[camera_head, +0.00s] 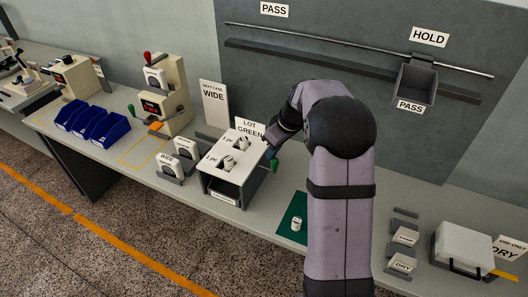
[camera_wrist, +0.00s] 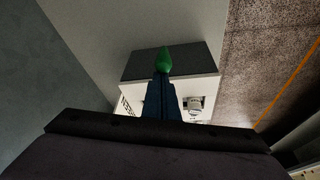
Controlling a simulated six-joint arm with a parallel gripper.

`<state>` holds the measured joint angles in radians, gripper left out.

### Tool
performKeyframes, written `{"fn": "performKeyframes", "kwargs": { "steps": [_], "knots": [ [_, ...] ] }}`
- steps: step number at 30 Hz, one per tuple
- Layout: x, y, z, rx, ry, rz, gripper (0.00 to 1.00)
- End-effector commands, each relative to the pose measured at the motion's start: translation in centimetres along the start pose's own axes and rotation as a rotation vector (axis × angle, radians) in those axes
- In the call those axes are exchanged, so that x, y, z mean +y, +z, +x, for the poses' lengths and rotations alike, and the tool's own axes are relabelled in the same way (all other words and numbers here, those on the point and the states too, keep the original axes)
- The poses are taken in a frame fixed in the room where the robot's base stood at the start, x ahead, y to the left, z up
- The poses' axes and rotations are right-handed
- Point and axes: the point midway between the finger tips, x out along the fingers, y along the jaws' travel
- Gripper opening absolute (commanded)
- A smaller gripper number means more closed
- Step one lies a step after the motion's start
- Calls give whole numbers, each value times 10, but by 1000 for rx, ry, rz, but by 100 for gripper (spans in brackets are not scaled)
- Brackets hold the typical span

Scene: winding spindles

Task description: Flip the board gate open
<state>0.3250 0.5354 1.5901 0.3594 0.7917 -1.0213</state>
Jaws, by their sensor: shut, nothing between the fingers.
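My gripper (camera_head: 273,152) is shut and empty. It points downward beside the right side of the white box (camera_head: 222,158) labelled LOT GREEN. A green pointed piece (camera_head: 273,165) shows right at the fingertips; in the wrist view it (camera_wrist: 165,60) lies just past the blue fingers (camera_wrist: 162,95). I cannot tell whether they touch. On the grey wall board (camera_head: 320,70), a dark grey box-like holder (camera_head: 415,84) hangs at the rail, with a HOLD sign (camera_head: 429,37) above and a PASS label (camera_head: 410,106) below. I cannot tell which part is the gate.
Small white spools (camera_head: 229,161) sit on the white box top. Blue bins (camera_head: 92,125) and a beige machine (camera_head: 165,100) stand left. A green mat (camera_head: 292,222) holds one small white piece (camera_head: 296,223). A white lidded box (camera_head: 462,250) stands far right. My arm hides part of the bench.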

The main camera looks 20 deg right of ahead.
Motion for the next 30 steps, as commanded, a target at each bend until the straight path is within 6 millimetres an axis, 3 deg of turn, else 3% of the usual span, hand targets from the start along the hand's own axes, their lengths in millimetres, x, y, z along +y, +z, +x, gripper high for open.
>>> {"fn": "performKeyframes", "kwargs": {
  "steps": [3, 9, 22, 30],
  "knots": [
    [9, 26, -4, 0, 2, 5, 0],
    [13, 40, -13, -3, -1, 0, 0],
    [12, 37, -14, -6, -3, -1, 0],
    [12, 8, -17, -3, -2, -3, 0]
  ]
}}
